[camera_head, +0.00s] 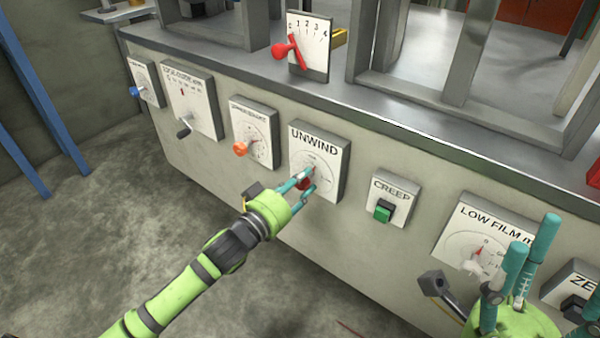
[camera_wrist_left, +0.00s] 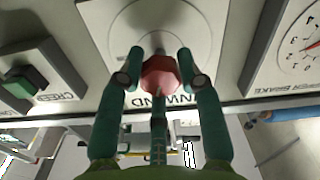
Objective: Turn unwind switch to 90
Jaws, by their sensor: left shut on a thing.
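The UNWIND switch panel (camera_head: 319,155) is a grey box on the front of the machine, with a round white dial and a red knob (camera_head: 305,184). My left gripper (camera_head: 307,186) reaches it from below left, its teal fingers on either side of the knob. In the left wrist view, the red faceted knob (camera_wrist_left: 160,74) sits between the fingertips of my left gripper (camera_wrist_left: 161,74), which is shut on it. The dial's scale and pointer are too small and covered to read. My right gripper (camera_head: 518,265) is at the lower right, fingers apart, with nothing seen between them.
The CREEP box with a green button (camera_head: 383,211) is right of UNWIND. A box with an orange knob (camera_head: 240,149) is to its left. The LOW FILM dial (camera_head: 479,235) is behind my right gripper. A red lever (camera_head: 285,50) stands on the ledge above. The floor is clear.

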